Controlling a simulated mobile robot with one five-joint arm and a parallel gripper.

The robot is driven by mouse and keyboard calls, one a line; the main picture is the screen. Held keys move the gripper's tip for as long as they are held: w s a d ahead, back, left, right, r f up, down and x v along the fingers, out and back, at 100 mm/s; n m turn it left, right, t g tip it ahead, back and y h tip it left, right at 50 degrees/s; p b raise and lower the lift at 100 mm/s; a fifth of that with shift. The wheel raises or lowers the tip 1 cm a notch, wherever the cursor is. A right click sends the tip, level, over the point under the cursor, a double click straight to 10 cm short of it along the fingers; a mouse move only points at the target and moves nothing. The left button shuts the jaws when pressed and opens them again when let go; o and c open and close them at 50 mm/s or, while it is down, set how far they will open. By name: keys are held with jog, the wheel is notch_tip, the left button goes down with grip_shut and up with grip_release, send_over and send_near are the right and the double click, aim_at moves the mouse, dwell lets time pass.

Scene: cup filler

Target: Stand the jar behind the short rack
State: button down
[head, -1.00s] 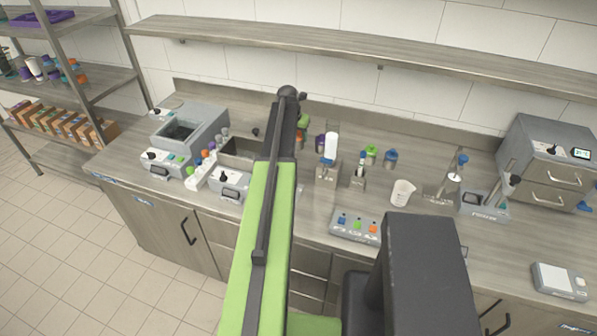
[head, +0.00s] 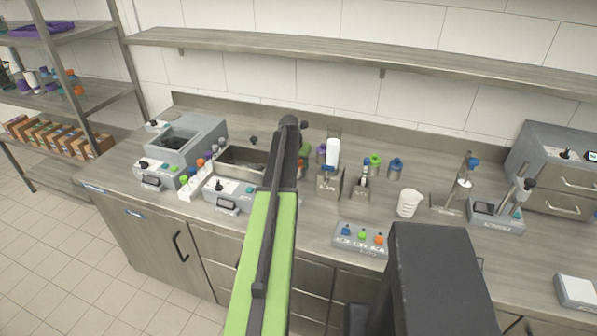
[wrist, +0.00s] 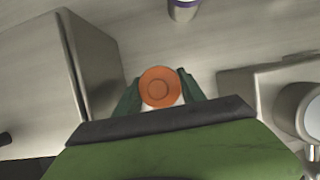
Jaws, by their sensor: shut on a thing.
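The orange-lidded jar (wrist: 160,88) is between the green fingers of my gripper (wrist: 159,92) in the wrist view, seen from above. My gripper is shut on it. In the head view my arm hides most of the gripper, and a small orange part of the jar (head: 301,164) shows at its right side. I cannot tell whether the jar touches the counter. A low white rack (head: 192,190) with several colour-capped tubes stands on the left of the counter, between two grey devices. My gripper is to the right of this rack.
An open metal basin (head: 239,158) is just left of my gripper; its wall shows in the wrist view (wrist: 95,60). A dispenser stand (head: 329,182) is close on the right. A purple-lidded jar (head: 320,154) stands behind. A grey bath device (head: 190,140) fills the left end.

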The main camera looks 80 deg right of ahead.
jog(key=shift+f, duration=0.75)
jog(key=shift+r, duration=0.25)
jog(key=shift+f, duration=0.15)
jog(key=c, duration=0.7)
grip_release()
jog(key=p+v, duration=1.1)
jog(key=v, duration=0.1)
jog(key=shift+w, duration=0.15)
